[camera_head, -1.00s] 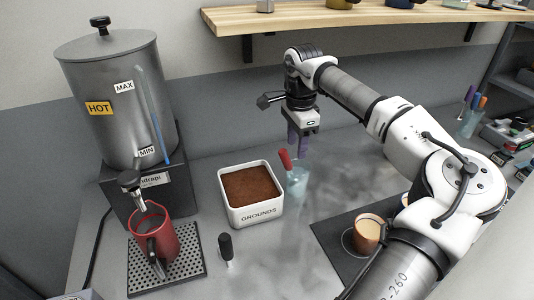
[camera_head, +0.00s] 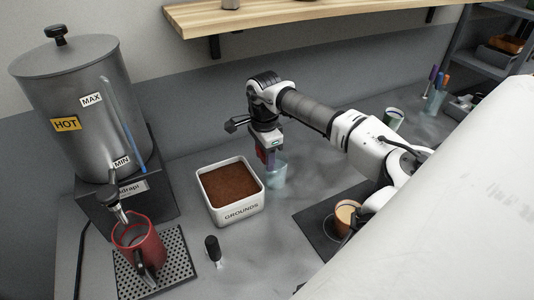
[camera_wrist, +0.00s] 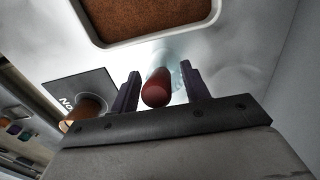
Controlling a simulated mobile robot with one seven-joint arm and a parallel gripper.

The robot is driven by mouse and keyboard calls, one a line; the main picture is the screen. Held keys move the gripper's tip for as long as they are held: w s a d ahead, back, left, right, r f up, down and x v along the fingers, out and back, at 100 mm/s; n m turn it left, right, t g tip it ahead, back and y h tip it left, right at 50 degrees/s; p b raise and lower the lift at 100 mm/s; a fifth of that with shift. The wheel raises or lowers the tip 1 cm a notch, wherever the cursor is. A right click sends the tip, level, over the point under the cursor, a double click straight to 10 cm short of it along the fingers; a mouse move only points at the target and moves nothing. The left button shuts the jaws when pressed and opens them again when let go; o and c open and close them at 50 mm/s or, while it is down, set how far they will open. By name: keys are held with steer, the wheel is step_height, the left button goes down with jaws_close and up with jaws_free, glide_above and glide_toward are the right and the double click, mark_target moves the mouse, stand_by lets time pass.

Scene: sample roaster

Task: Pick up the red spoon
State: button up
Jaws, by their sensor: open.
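The red spoon shows as a rounded red handle end (camera_wrist: 156,88) in the wrist view, between the two fingers of my open gripper (camera_wrist: 160,88). A gap shows on the right side of the handle, and a smaller one on the left. In the head view my gripper (camera_head: 268,158) is over a clear bluish cup (camera_head: 276,173) that holds the spoon. Only a little of the red handle (camera_head: 261,154) shows there beside the fingers. The spoon's lower end is hidden.
A white box of grounds (camera_head: 238,213) stands just left of the cup. A red mug (camera_head: 138,243) sits on a drip tray below the hot urn (camera_head: 75,95). A dark mat (camera_head: 312,222) with a cup of tan drink (camera_head: 346,215) lies to the right. A wooden shelf (camera_head: 290,18) hangs above.

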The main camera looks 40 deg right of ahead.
jaws_close()
steer(key=shift+w+r, duration=0.1)
stand_by(0.4)
